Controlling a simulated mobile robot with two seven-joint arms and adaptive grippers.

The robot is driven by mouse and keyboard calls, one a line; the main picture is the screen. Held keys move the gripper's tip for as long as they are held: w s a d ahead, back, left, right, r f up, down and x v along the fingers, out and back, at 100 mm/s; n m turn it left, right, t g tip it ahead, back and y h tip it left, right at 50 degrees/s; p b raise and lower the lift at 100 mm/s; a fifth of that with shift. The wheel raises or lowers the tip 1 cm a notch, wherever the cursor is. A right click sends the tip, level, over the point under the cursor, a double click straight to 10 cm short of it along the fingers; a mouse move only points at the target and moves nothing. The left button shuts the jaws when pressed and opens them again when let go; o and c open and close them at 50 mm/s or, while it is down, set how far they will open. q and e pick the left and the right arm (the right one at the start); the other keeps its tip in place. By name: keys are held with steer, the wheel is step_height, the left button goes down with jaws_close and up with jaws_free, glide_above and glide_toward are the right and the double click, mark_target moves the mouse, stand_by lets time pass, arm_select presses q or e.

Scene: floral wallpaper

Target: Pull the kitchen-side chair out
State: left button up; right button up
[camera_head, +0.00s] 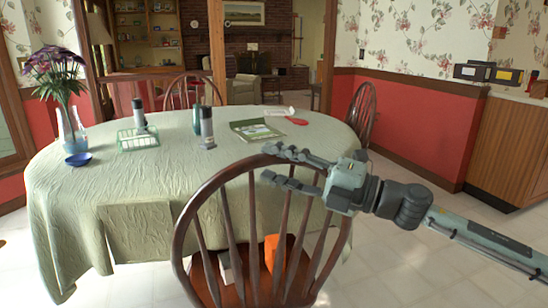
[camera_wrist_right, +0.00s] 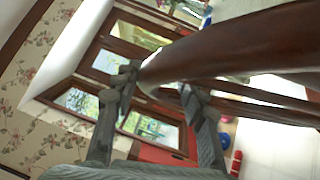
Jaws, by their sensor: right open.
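A dark brown wooden chair (camera_head: 186,222) with a curved spindle back stands at the near side of the table, its back towards me. My right gripper (camera_head: 267,163) is open at the top of this chair's back, one finger above the top rail and one below. In the right wrist view the chair's rail (camera_wrist_right: 235,45) looms large beside the open right gripper (camera_wrist_right: 158,90). Whether the fingers touch the wood I cannot tell. The seat is partly hidden behind the spindles. My left gripper is not in view.
The table (camera_head: 130,190) has a pale green cloth and holds a flower vase (camera_head: 68,125), a green basket (camera_head: 137,140) and a book (camera_head: 256,130). Other chairs stand at its far side (camera_head: 190,92) and right (camera_head: 362,110). An orange object (camera_head: 271,250) shows behind the spindles. Tiled floor (camera_head: 400,265) lies clear at right.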

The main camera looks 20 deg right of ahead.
steer(key=shift+w+a, duration=0.2)
steer(key=shift+a, duration=0.05)
jaws_close()
stand_by(0.4)
